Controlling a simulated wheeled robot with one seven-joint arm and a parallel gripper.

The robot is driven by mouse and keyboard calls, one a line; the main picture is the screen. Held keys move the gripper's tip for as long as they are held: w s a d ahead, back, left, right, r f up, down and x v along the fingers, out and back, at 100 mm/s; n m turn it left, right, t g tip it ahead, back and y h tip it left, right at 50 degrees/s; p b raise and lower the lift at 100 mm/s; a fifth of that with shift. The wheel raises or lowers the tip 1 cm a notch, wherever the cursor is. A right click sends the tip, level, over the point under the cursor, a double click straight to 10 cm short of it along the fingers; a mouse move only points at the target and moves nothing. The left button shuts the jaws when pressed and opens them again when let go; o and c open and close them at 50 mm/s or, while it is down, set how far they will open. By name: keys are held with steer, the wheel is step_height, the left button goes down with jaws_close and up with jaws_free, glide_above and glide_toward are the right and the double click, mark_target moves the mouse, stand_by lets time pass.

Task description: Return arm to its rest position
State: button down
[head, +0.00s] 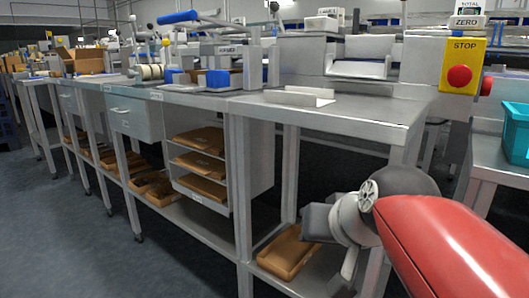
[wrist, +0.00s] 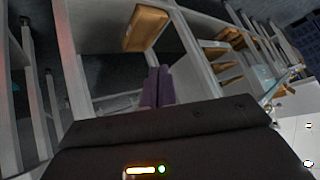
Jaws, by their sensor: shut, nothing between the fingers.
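My arm (head: 440,240), with a red forearm and grey wrist, reaches in from the lower right of the head view. Its wrist end is in front of the steel workbench (head: 350,112), below the level of its top. My gripper (wrist: 157,72) shows in the wrist view as two dark purple fingers side by side, shut and empty. In the head view the fingertips are hard to make out. The wrist view is tilted and looks at the bench's legs and lower shelf.
An orange-brown tray (head: 288,250) lies on the lower shelf near my wrist. A yellow stop box (head: 463,62) and a teal bin (head: 515,135) are at the right. The floor (head: 70,235) at left is clear.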

steer(key=s+d+f+g+h+p, duration=0.1)
steer(key=s+d+f+g+h, duration=0.35)
steer(key=s+f, duration=0.75)
step_height(320, 180, up, 12)
steer(key=w+d+t+y+p, duration=0.1)
steer(key=y+p, duration=0.1)
steer(key=p, duration=1)
steer(key=shift+d+f, duration=0.25)
steer(key=shift+d, duration=0.1)
